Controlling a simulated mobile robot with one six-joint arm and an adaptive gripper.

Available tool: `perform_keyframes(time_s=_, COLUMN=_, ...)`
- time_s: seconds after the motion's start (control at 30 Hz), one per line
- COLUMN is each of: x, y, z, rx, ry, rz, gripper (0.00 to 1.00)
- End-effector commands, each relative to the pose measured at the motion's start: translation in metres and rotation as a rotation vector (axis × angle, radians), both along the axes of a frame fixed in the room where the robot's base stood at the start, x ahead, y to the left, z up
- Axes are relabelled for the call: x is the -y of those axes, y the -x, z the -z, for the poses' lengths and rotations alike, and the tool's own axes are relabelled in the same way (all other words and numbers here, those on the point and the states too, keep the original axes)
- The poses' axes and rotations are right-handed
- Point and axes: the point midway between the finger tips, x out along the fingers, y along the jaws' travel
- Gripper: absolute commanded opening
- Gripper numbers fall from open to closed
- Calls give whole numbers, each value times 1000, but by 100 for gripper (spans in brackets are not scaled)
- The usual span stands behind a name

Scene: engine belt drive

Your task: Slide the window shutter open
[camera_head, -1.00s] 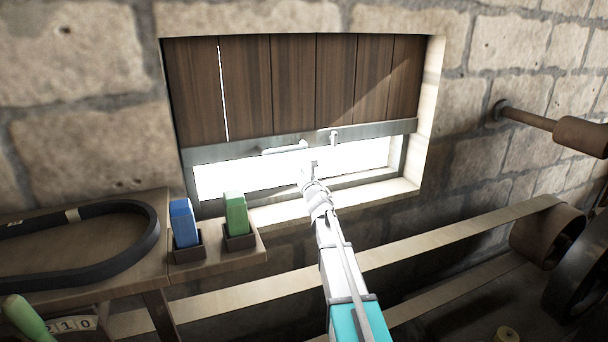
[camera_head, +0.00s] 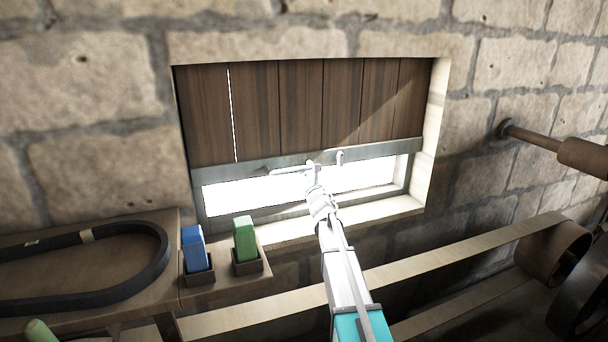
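The window shutter (camera_head: 300,105), made of dark brown vertical planks with a grey metal rail (camera_head: 385,151) along its bottom, covers the upper part of the window. A bright gap shows below the rail. A pale handle sits on the rail; its left bar (camera_head: 288,171) and a small hooked right end (camera_head: 340,156) show, and its middle is partly hidden. My gripper (camera_head: 314,172), on the white arm coming from below, is at the rail's lower edge, overlapping the handle. Its fingers are small and washed out, so touching or gripping cannot be told.
A wooden shelf (camera_head: 60,311) at left holds a black belt (camera_head: 163,255) and blue (camera_head: 194,247) and green (camera_head: 244,238) blocks in dark holders. A pale flat belt (camera_head: 440,262) runs behind my arm to a brown pulley (camera_head: 553,252). A brown rod (camera_head: 535,137) sticks out from the right wall.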

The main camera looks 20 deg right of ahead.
Motion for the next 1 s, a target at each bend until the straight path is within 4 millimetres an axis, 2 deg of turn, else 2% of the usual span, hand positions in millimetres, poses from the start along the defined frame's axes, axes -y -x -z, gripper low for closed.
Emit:
perform_keyframes(time_s=0.33, x=0, y=0, z=-1, rx=0, ry=0, rz=0, gripper=0)
perform_keyframes(time_s=0.57, x=0, y=0, z=-10, rx=0, ry=0, rz=0, gripper=0)
perform_keyframes(time_s=0.77, x=0, y=0, z=-29, rx=1, ry=0, rz=-1, gripper=0)
perform_keyframes(time_s=1.0, x=0, y=0, z=-62, rx=2, ry=0, rz=-1, gripper=0)
